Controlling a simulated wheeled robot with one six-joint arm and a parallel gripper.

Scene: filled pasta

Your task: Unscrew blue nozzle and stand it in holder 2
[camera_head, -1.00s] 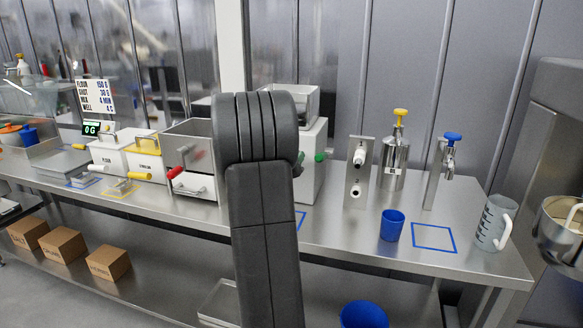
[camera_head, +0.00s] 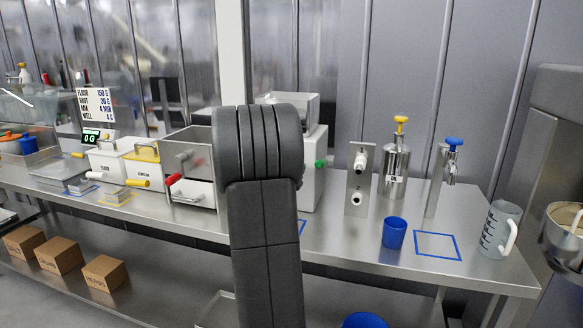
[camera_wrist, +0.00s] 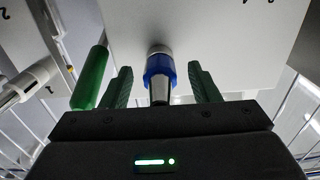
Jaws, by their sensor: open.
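The blue nozzle (camera_wrist: 159,68) shows in the wrist view. It has a blue collar and a metal tip pointing toward me, and its far end meets a pale surface. My gripper (camera_wrist: 161,84) is open, with one dark green finger on each side of the nozzle and a visible gap on both sides. In the head view my arm hides the gripper and the nozzle. A mark like a "2" (camera_wrist: 4,13) shows at the upper left of the wrist view. I cannot tell which part is holder 2.
A green handle (camera_wrist: 90,78) stands close left of my gripper, and a white tube (camera_wrist: 28,84) lies farther left. In the head view the steel bench (camera_head: 345,240) bears a blue cup (camera_head: 394,230), a jug (camera_head: 499,230) and a pump bottle (camera_head: 396,168). The blue-outlined square (camera_head: 438,246) is empty.

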